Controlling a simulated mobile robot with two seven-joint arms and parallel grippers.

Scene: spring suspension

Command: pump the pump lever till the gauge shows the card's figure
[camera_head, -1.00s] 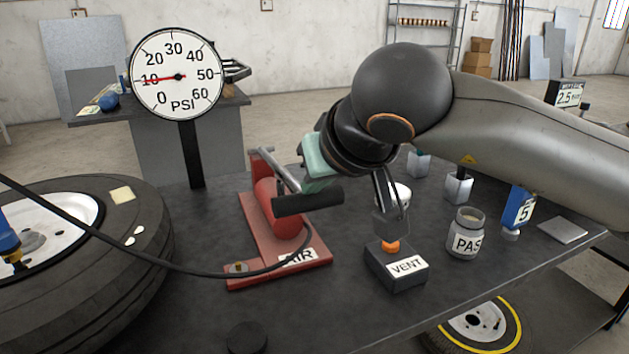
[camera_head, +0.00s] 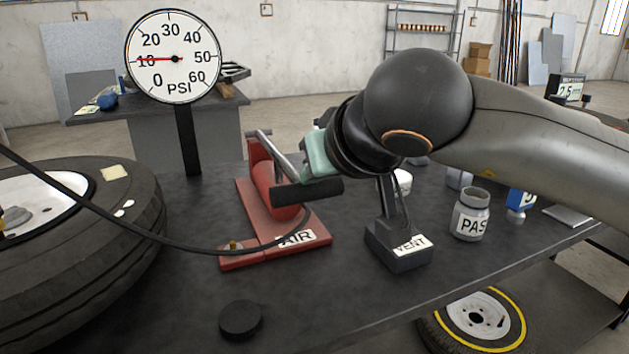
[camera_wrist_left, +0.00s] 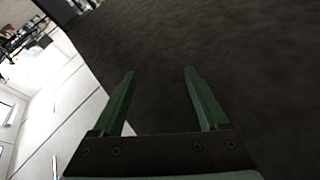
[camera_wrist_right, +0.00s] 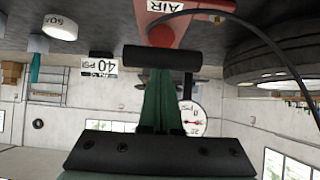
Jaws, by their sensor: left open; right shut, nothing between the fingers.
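The round gauge (camera_head: 174,85) has its red needle at about 10 PSI. The card (camera_wrist_right: 104,67) reads 40 PSI, upside down in the right wrist view; my right arm seems to hide it in the head view. The red pump (camera_head: 246,205) carries a lever with a black bar handle (camera_head: 307,193). My right gripper (camera_wrist_right: 158,72) is shut and empty, its fingertips at the handle (camera_wrist_right: 190,58); the handle covers the tips, so contact is unclear. My left gripper (camera_wrist_left: 157,70) is open and empty over a dark surface, outside the head view.
The VENT box (camera_head: 400,255) stands right of the pump, a dark upright piece above it. A black hose (camera_head: 130,232) runs from the pump past the tyre (camera_head: 120,225). A jar (camera_head: 470,215) and blue bottle (camera_head: 519,203) stand further right. A black puck (camera_head: 240,320) lies in front.

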